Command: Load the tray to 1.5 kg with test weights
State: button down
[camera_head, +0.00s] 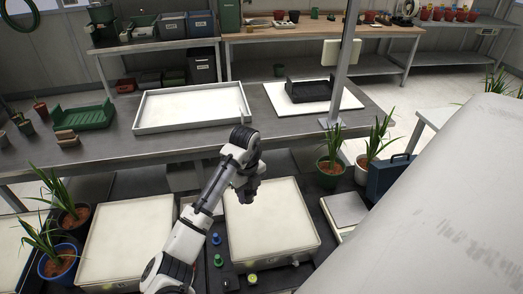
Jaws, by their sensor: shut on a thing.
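A black tray (311,91) sits on a white plate (335,105) at the right of the long grey bench. My gripper (247,197) is in front of the bench, above a large cream-topped box (270,222). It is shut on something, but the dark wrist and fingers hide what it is. Small knob-shaped pieces that look like test weights stand left of and in front of this box: a blue one (216,239), a green one (218,260) and a yellow-green one (252,278). My gripper is well apart from the black tray.
A shallow white-rimmed tray (192,125) and a green tray (82,116) lie on the bench. A grey post (346,60) rises beside the black tray. Potted plants (330,165) stand before the bench at right. A blue case (388,178) is beside them.

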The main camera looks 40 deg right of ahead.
jog(key=shift+s+d+r+m, duration=0.1)
jog(key=shift+d+r+m, duration=0.1)
jog(key=shift+m, duration=0.1)
jog(key=b, duration=0.7)
send_over(251, 234)
notch_tip(251, 234, down, 15)
jog(key=shift+r, duration=0.15)
jog(key=shift+f+p, duration=0.2)
jog(key=shift+p, duration=0.35)
jog(key=shift+f+p, duration=0.35)
jog(key=shift+f, duration=1.95)
jog(key=shift+f, duration=0.2)
jog(key=c, duration=1)
grip_release()
jog(key=shift+o, duration=0.2)
notch_tip(251, 234, up, 12)
jog(key=p, duration=0.4)
jog(key=shift+r, duration=0.2)
